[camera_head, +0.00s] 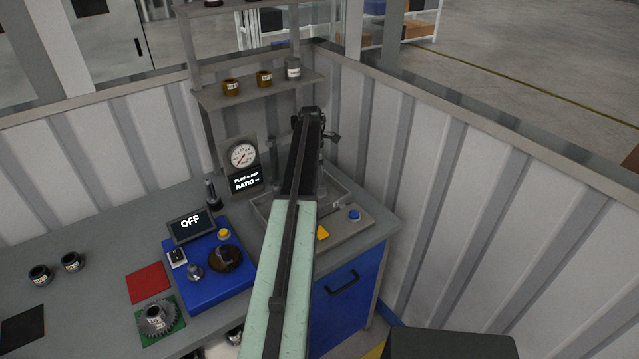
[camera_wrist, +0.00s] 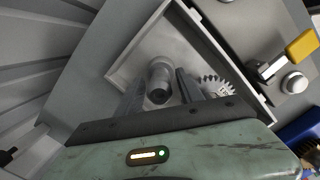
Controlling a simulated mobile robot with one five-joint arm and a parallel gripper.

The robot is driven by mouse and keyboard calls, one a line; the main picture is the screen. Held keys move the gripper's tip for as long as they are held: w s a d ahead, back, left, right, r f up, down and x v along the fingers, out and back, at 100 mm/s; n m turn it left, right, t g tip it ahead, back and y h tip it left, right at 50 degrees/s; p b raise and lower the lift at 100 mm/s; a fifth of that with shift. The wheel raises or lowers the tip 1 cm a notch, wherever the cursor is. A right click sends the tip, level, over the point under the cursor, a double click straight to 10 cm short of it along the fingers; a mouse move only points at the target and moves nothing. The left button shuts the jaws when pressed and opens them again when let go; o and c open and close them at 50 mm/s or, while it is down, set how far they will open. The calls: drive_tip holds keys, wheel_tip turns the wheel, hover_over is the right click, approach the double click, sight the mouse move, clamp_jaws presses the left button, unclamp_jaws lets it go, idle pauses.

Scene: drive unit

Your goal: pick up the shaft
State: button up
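A grey metal cylinder, which looks like the shaft (camera_wrist: 160,76), stands in a shallow grey tray (camera_wrist: 128,68) in the wrist view. Its dark round end faces the camera. My gripper (camera_wrist: 160,86) is open, with one finger on each side of the cylinder. A narrow gap seems to show beside it; I cannot tell whether either finger touches. A toothed gear (camera_wrist: 216,87) lies in the tray just right of the right finger. In the head view, the tray (camera_head: 345,186) is at the bench's far corner, and my arm hides much of it and the shaft.
A blue drive unit (camera_head: 211,288) with an OFF display stands on the bench left of my arm. A gauge stand (camera_head: 242,156) is behind it. Another gear (camera_head: 157,317) lies at front left. Ribbed walls enclose the corner.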

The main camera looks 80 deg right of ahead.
clamp_jaws()
wheel_tip(320, 180, up, 10)
drive_tip(key=p, duration=1)
drive_tip(key=shift+r, duration=0.15)
